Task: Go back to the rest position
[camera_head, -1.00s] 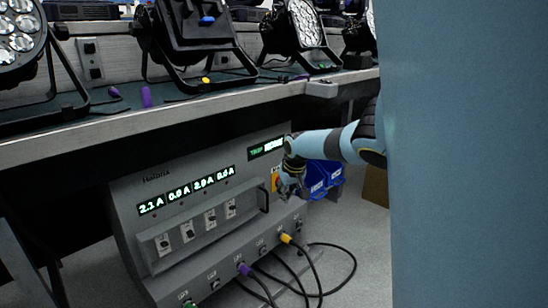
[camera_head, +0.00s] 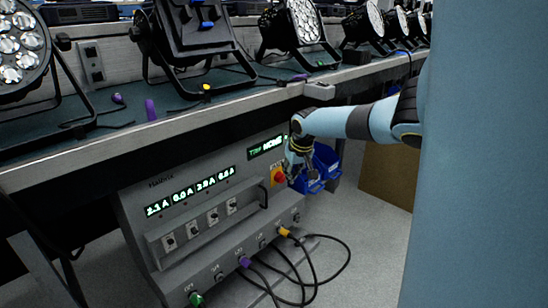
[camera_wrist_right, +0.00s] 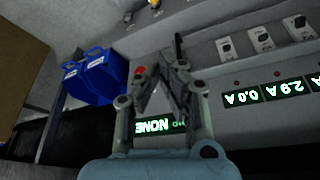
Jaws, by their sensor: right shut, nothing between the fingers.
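My right gripper (camera_head: 299,172) is in front of the upper right part of the grey power unit (camera_head: 150,192), under the bench. It is shut and empty. In the right wrist view the gripper (camera_wrist_right: 178,45) points toward the unit's front face, with the red knob (camera_wrist_right: 140,71) beside its fingers. The red knob also shows in the head view (camera_head: 278,177), just left of the gripper. My left gripper is not in view.
Blue bins (camera_head: 325,166) stand behind the right gripper. The bench (camera_head: 190,110) overhangs the unit and carries several par cans (camera_head: 195,40). Black cables (camera_head: 318,262) with yellow and purple plugs loop onto the floor. A brown board (camera_head: 388,173) stands at the right.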

